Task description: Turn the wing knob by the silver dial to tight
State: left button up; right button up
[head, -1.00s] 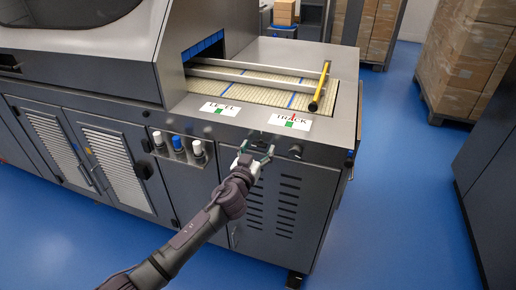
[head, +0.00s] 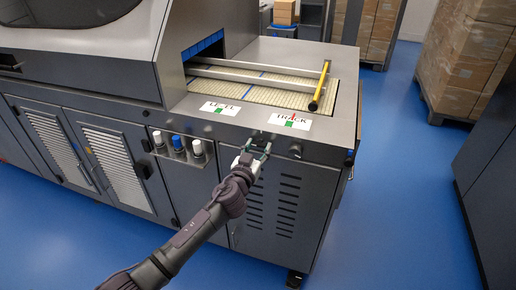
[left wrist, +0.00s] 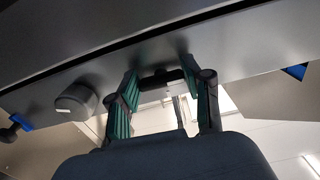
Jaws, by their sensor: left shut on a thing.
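My left gripper (head: 260,151) is at the front face of the machine, below the edge of its top. In the left wrist view its two green-padded fingers (left wrist: 163,88) are on either side of a small dark knob (left wrist: 160,77), and they are shut on it. The fingers hide much of this knob, so its wing shape and setting cannot be told. A round grey dial (left wrist: 76,101) stands beside it on the same face; it shows dark in the head view (head: 295,151), right of the gripper. My right gripper is not in view.
Labels reading LEVEL (head: 220,109), partly unclear, and TRACK (head: 290,121) lie on the top above. A yellow bar with a black end (head: 319,88) crosses by the belt (head: 265,97). Bottles (head: 178,142) sit on a shelf to the left. Blue floor is open to the right.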

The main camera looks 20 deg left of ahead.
pick_arm(q)
jog(key=m, duration=0.4)
jog(key=m+p, duration=0.1)
jog(key=m, duration=0.9)
jog(key=shift+a+r, duration=0.15)
jog(key=shift+a, duration=0.1)
jog(key=shift+m+p, duration=0.45)
jog(key=shift+m, duration=1.35)
jog(key=o, duration=1.2)
jog(key=shift+c, duration=0.2)
jog(key=shift+r, duration=0.1)
